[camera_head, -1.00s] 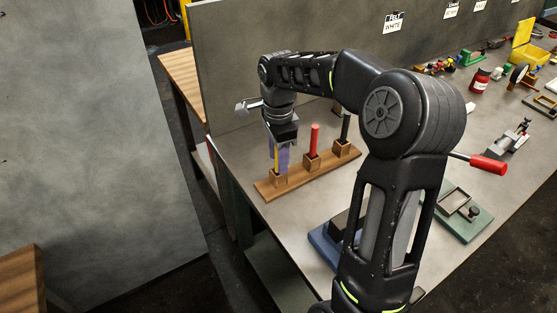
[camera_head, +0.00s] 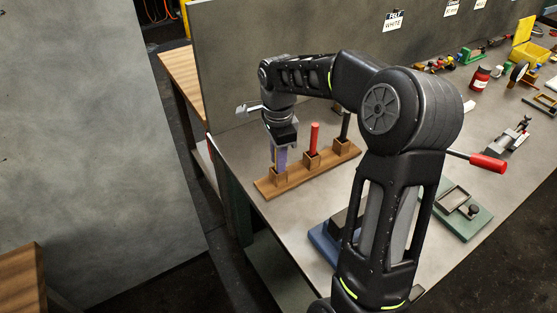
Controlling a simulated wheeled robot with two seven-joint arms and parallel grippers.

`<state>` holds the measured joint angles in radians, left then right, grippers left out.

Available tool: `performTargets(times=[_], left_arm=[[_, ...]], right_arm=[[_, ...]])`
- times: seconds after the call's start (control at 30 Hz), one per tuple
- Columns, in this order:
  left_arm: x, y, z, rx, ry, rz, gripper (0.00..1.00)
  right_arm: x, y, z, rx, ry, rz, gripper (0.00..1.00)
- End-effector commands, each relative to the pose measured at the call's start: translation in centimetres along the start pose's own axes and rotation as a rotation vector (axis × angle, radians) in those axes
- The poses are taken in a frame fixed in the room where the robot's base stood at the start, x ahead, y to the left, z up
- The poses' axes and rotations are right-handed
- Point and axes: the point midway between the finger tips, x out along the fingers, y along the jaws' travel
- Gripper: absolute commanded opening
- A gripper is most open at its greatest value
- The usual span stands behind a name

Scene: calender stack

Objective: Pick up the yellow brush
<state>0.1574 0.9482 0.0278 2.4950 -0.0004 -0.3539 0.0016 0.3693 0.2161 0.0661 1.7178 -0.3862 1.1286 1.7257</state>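A wooden holder (camera_head: 311,173) stands on the grey bench with three square sockets in a row. My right gripper (camera_head: 279,160) points down at the leftmost socket (camera_head: 278,177), its fingertips just above or at the socket's top. The yellow brush is hidden behind the fingers now; a thin yellow strip showed there earlier. The fingers look close together, but whether they grip the brush cannot be made out. A red-handled brush (camera_head: 314,138) stands upright in the middle socket, and a black-handled one (camera_head: 345,127) in the right socket. My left gripper is out of view.
A tall grey panel (camera_head: 290,50) stands behind the holder. A blue object (camera_head: 322,245) and a green base (camera_head: 467,222) lie nearer, partly around my arm. Small tools and a red jar (camera_head: 481,78) are at the far right. The bench's left edge is close to the holder.

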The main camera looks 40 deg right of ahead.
Motion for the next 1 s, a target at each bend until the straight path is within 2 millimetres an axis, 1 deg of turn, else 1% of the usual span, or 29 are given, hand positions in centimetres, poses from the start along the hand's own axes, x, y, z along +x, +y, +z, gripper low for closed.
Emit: performTargets(times=[0.03,0.23,0.27,0.77,0.87,1.0], left_arm=[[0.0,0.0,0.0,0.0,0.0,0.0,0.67],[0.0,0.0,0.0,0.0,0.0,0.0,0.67],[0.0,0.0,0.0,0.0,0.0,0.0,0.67],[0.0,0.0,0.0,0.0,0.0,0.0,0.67],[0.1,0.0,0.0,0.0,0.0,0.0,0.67],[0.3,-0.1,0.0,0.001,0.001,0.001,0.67]], right_arm=[[0.0,0.0,0.0,0.0,0.0,0.0,0.17],[0.0,0.0,0.0,0.0,0.0,0.0,0.01],[0.0,0.0,0.0,0.0,0.0,0.0,0.0],[-0.1,0.0,0.0,0.0,0.0,0.0,0.0],[-0.6,-0.1,0.0,0.0,0.0,-0.002,0.0],[-2.2,-0.1,0.0,0.0,0.0,-0.004,0.0]])
